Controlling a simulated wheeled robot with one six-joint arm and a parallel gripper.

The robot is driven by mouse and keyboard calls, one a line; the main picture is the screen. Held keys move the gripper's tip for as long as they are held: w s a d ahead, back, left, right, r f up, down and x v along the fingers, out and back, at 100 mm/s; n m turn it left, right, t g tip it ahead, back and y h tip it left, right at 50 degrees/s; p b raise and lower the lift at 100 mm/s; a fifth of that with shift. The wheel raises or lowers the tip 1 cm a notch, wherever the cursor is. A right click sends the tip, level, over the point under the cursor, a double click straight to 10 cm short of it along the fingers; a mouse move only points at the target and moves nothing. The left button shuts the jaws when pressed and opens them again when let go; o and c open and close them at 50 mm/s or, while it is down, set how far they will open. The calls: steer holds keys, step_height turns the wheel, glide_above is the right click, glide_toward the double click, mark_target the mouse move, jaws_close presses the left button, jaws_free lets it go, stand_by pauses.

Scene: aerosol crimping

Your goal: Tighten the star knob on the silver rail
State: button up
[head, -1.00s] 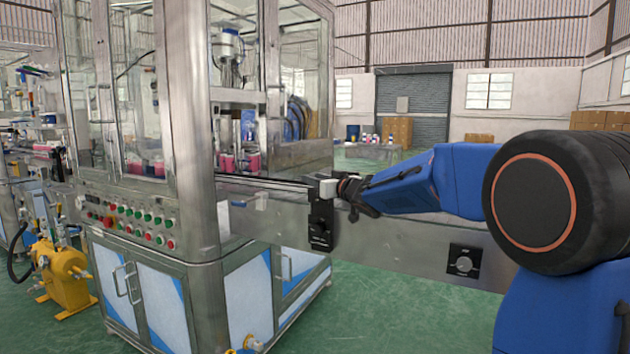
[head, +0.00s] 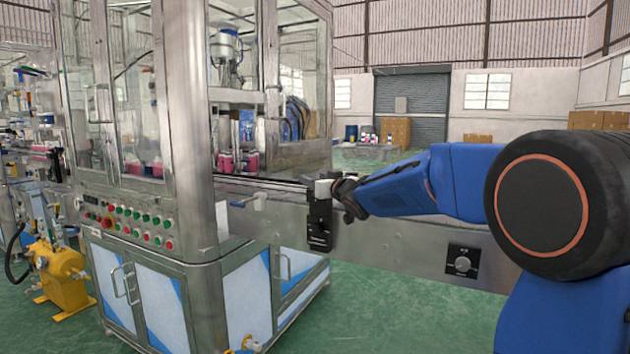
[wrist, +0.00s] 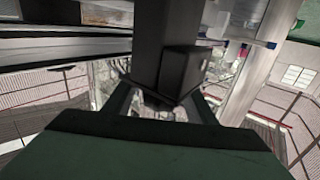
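The silver rail (head: 400,232) runs along the machine's right side. A black bracket (head: 320,222) hangs on its face, with a pale block (head: 323,188) at its top. My gripper (head: 338,194) is at the bracket's top, right by the pale block. I cannot make out a star shape there; the gripper covers that spot. In the wrist view my gripper's fingers (wrist: 160,98) stand apart on either side of the lower end of a dark block (wrist: 182,72). Whether they touch or grip anything is unclear. A grey round knob (head: 463,264) on a black plate sits farther right, away from my gripper.
A yellow pump (head: 58,275) stands on the floor at far left. Green floor (head: 385,310) is open below the rail.

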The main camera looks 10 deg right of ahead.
steer(key=shift+s, duration=0.1)
steer(key=v, duration=1.7)
steer(key=shift+s+d, duration=0.1)
steer(key=shift+s, duration=0.05)
steer(key=s+d+f+m+g+h, duration=0.2)
steer(key=s+d+f+g+h, duration=0.15)
steer(key=s+f, duration=0.45)
steer(key=s+d+f+m+g+h, duration=0.2)
steer(key=s+d+f+h, duration=0.3)
steer(key=s, duration=0.4)
steer(key=s+a+f+g+y, duration=0.1)
steer(key=s+a+f+g, duration=0.2)
steer(key=s+f, duration=0.4)
steer(key=s+a+f+g+y, duration=0.2)
steer(key=s+f, duration=0.6)
steer(key=s, duration=0.7)
steer(key=shift+a+n+g, duration=0.4)
steer(key=shift+a+g, duration=0.05)
steer(key=shift+g, duration=0.6)
steer(key=shift+y, duration=0.25)
